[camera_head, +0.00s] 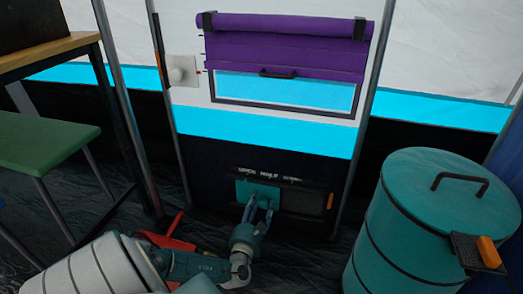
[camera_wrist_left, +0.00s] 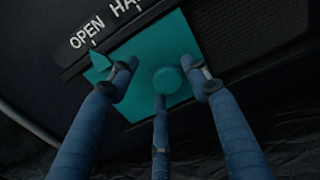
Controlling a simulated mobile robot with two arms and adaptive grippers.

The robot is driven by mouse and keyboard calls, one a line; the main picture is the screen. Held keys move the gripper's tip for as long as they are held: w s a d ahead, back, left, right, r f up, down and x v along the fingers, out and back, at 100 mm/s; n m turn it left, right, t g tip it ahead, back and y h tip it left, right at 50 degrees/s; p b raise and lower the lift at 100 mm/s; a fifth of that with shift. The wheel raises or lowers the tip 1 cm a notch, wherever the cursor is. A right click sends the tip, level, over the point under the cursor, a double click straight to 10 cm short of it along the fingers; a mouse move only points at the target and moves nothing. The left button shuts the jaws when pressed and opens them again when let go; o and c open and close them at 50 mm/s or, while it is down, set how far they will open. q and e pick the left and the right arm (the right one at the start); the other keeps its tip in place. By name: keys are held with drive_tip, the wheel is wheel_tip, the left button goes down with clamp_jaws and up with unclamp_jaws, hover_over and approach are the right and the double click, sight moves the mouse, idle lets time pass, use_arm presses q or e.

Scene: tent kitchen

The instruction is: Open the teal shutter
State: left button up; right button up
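The teal shutter (camera_head: 243,190) is a flat panel at the left of a dark framed vent low on the door. It also shows in the left wrist view (camera_wrist_left: 150,50), with a round teal knob (camera_wrist_left: 167,80) on its face. My left gripper (camera_head: 259,203) is in front of the shutter, its blue fingers spread around the knob. The fingers are apart; whether any touches the knob I cannot tell. White lettering starting with "OPEN" and a teal arrow (camera_wrist_left: 97,70) sit along the upper edge. My right gripper is not in view.
A dark grey vent part (camera_head: 303,202) lies right of the shutter. A large teal barrel (camera_head: 405,220) stands at the right. A green stool (camera_head: 40,142) and a wooden table (camera_head: 45,52) stand at the left. A purple blind (camera_head: 285,48) hangs above.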

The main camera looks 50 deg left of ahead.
use_arm(q)
drive_tip(key=shift+d+f, duration=0.15)
drive_tip(key=shift+s+d, duration=0.15)
drive_tip(key=shift+s, duration=0.15)
drive_tip(key=v, duration=1.1)
drive_tip(key=shift+s, duration=0.15)
